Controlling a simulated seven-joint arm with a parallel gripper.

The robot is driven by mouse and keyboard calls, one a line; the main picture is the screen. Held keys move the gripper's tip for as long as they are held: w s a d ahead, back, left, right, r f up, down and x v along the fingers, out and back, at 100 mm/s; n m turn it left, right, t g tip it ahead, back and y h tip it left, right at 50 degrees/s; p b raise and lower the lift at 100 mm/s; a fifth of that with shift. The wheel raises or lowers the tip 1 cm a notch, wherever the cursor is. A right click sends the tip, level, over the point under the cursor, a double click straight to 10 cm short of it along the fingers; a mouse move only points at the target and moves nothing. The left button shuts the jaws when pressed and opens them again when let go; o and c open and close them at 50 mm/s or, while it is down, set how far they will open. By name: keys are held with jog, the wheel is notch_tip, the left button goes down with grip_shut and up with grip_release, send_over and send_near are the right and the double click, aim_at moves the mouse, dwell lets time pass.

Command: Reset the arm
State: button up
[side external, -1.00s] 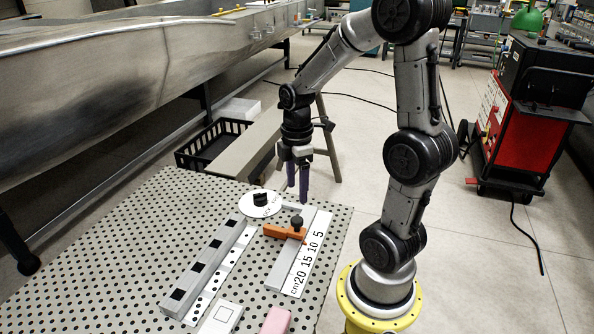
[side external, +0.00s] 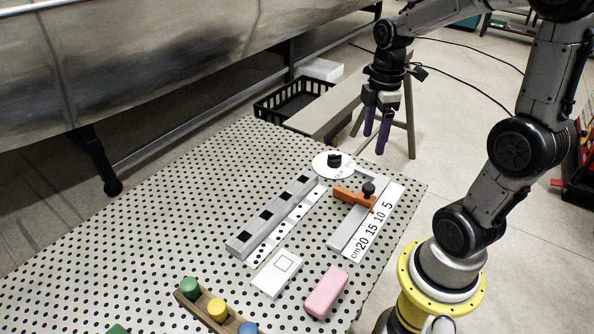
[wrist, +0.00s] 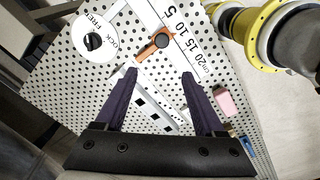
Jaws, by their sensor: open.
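My gripper (side external: 375,140) hangs beyond the far edge of the perforated table, fingers down, apart and empty. In the wrist view its two dark purple fingers (wrist: 159,75) stand wide apart with nothing between them. An orange slider (side external: 347,196) with a black knob sits across a grey rail by a centimetre scale (side external: 374,226). The gripper touches none of these.
The perforated table (side external: 150,230) also holds a long grey bar with black squares (side external: 270,218), a white card (side external: 277,272), a pink block (side external: 326,292) and a wooden strip with coloured knobs (side external: 216,309). A black crate (side external: 290,100) stands beyond. The table's left is clear.

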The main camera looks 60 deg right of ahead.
jog(key=s+a+r+m+t, duration=0.2)
jog(key=s+a+m, duration=0.1)
jog(key=a, duration=0.3)
jog(key=s+a+r+m+t, duration=0.3)
jog(key=s+a+m, duration=0.1)
jog(key=a+m, duration=0.2)
jog(key=shift+s+a+r+m, duration=0.15)
jog(key=shift+a+r+m, duration=0.15)
jog(key=shift+a, duration=0.45)
dwell(1.6)
